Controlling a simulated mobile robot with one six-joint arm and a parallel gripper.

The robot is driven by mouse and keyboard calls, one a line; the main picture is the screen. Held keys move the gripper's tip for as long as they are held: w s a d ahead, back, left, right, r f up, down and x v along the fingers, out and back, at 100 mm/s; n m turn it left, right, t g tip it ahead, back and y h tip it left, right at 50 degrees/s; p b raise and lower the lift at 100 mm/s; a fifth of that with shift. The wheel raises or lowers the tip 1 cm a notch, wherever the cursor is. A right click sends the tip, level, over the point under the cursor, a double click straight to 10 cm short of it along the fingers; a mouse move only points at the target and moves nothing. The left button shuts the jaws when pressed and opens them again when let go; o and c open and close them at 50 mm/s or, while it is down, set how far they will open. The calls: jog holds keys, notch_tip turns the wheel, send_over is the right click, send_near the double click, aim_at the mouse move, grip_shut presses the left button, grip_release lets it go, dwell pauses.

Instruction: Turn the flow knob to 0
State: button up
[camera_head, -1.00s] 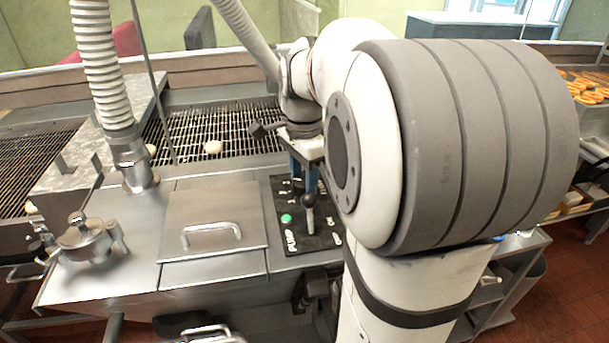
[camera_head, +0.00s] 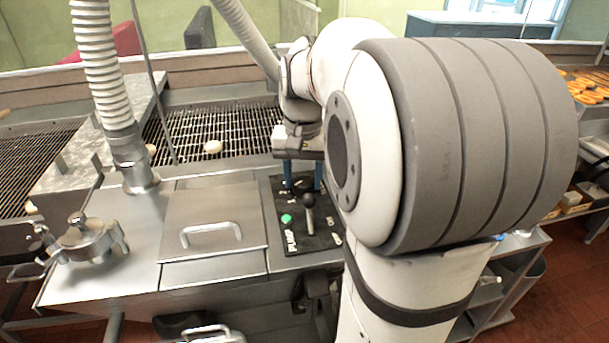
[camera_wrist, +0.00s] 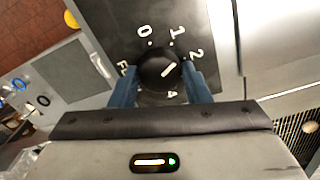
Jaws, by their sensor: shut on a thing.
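The flow knob (camera_wrist: 156,72) is round and black, on a dark panel (camera_wrist: 112,22) printed with white 0, 1, 2 and 4 and partly covered "FL" lettering. Its white pointer mark aims up-right, between 1 and 2. My gripper (camera_wrist: 163,76) is shut on the knob, with one blue finger on its left and one on its right. In the head view, my gripper (camera_head: 303,183) points down at the back of the black control panel (camera_head: 270,193). The knob is a small dark shape between the fingers there. The number 3 is not visible.
A lever with a black ball (camera_head: 309,200) stands just in front of my gripper, beside a green button (camera_head: 286,218). A steel lid with a handle (camera_head: 210,233) lies left of the panel. Behind is a wire conveyor (camera_head: 235,125) with a pale dough piece (camera_head: 213,146).

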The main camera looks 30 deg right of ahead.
aim_at(303, 180)
jog(key=n, duration=1.2)
jog(key=shift+f, duration=0.1)
dwell(0.6)
jog(key=o, duration=1)
jog(key=shift+c, duration=0.2)
notch_tip(303, 180, up, 8)
jog(key=shift+f, duration=0.1)
